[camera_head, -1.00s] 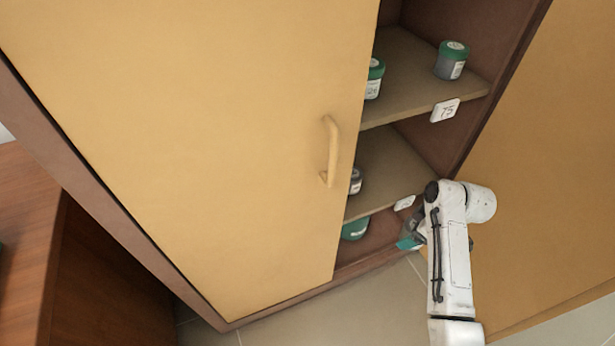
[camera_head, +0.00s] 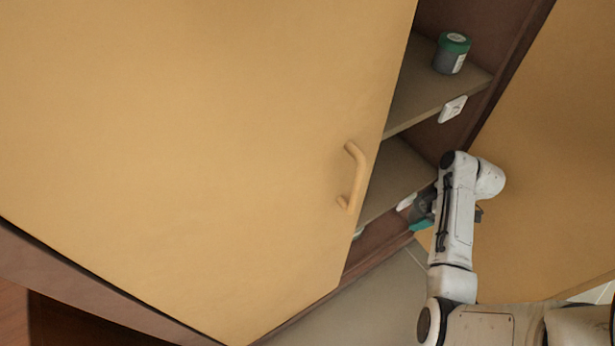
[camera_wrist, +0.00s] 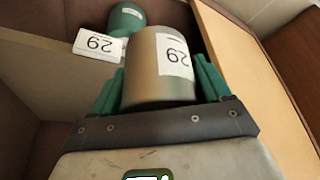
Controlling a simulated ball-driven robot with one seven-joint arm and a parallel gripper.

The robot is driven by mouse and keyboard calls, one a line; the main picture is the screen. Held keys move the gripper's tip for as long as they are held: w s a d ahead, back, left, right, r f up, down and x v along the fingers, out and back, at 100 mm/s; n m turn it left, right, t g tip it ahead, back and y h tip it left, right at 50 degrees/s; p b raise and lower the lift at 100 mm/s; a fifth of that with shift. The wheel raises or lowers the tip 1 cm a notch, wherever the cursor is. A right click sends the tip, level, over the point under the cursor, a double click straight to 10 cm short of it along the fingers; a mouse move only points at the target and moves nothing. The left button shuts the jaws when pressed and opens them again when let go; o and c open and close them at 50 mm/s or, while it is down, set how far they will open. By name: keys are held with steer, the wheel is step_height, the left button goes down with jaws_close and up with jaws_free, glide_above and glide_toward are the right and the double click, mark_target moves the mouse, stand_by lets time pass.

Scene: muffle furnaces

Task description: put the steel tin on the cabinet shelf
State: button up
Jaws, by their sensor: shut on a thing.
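The steel tin (camera_wrist: 155,70) is a grey-brown metal cylinder with a white number label. In the wrist view it sits between the green fingers of my gripper (camera_wrist: 160,88), which is shut on it. In the head view my gripper (camera_head: 422,214) is at the front of the open cabinet, by the lower shelf (camera_head: 395,178); the tin cannot be made out there. The wrist view shows a shelf edge (camera_wrist: 40,52) with a white number card (camera_wrist: 98,43) just beyond the tin. The card's number looks like the tin's.
A green-lidded jar (camera_wrist: 126,18) is behind the card in the wrist view. Another jar (camera_head: 452,53) stands on the upper shelf (camera_head: 425,85). A yellow door (camera_head: 230,130) with a handle (camera_head: 353,178) covers the left side. An open door panel (camera_head: 550,180) is close at right.

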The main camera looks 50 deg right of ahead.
steer(key=b, duration=0.4)
glide_above(373, 184)
steer(key=shift+w, duration=0.1)
steer(key=shift+f+b, duration=0.5)
steer(key=shift+f, duration=1.2)
steer(key=shift+f, duration=0.15)
steer(key=o, duration=1.2)
steer(key=shift+c, duration=0.2)
